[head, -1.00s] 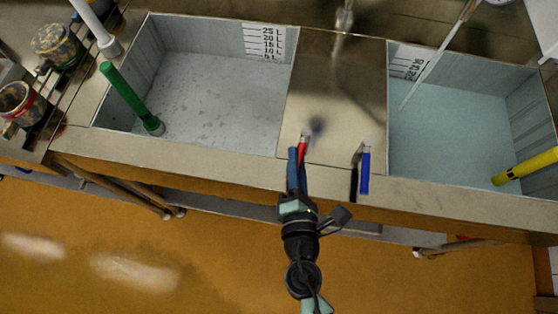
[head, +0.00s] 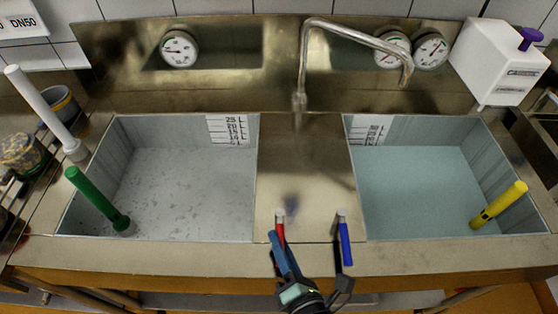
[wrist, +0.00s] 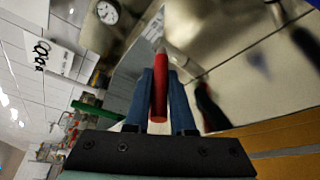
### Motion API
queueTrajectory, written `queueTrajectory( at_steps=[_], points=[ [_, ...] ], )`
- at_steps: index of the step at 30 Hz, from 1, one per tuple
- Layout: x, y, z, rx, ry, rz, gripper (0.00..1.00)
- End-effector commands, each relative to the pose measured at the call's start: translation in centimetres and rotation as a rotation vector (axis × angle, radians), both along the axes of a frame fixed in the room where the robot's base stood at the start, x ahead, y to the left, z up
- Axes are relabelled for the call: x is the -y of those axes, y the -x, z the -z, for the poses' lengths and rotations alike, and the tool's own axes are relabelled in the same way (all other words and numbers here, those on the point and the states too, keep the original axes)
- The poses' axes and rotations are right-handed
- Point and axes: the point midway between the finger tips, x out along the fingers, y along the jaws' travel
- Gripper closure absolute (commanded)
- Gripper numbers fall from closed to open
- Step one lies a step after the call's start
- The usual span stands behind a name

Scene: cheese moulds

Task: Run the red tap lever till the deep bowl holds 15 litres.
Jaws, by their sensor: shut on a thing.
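My gripper (head: 277,240) is shut on the red tap lever (head: 280,222) at the front of the counter between two basins. In the wrist view the red lever (wrist: 159,90) lies between its blue fingers. The steel spout (head: 340,27) points right, its end over the right side. No stream shows from it now. The right basin (head: 505,160) has a smooth pale blue surface, which looks like water, reaching up its litre scale (head: 368,130); the reading is too small to make out. The left basin (head: 120,150) shows a bare, speckled floor and its own scale (head: 230,129).
A blue lever (head: 346,245) stands just right of the red one. A green standpipe (head: 97,198) is in the left basin and a yellow one (head: 498,205) in the right. Dials (head: 179,49) and a white box (head: 497,63) are at the back. Jars (head: 22,153) stand far left.

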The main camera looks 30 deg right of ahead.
Motion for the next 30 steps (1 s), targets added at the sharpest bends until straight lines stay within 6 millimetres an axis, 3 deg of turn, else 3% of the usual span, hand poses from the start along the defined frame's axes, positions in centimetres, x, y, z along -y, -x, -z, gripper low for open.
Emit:
queueTrajectory(
  at_steps=[1,6,20,25,30],
  points=[
    [0.1,0.0,0.0,0.000,0.003,0.000,0.76],
    [0.1,0.0,0.0,-0.001,0.003,0.001,0.48],
    [0.0,0.2,0.0,0.000,0.002,0.000,0.48],
    [-0.2,1.6,0.0,-0.001,0.003,0.002,0.48],
    [-0.9,4.3,-0.4,-0.003,0.003,0.003,0.48]
  ],
)
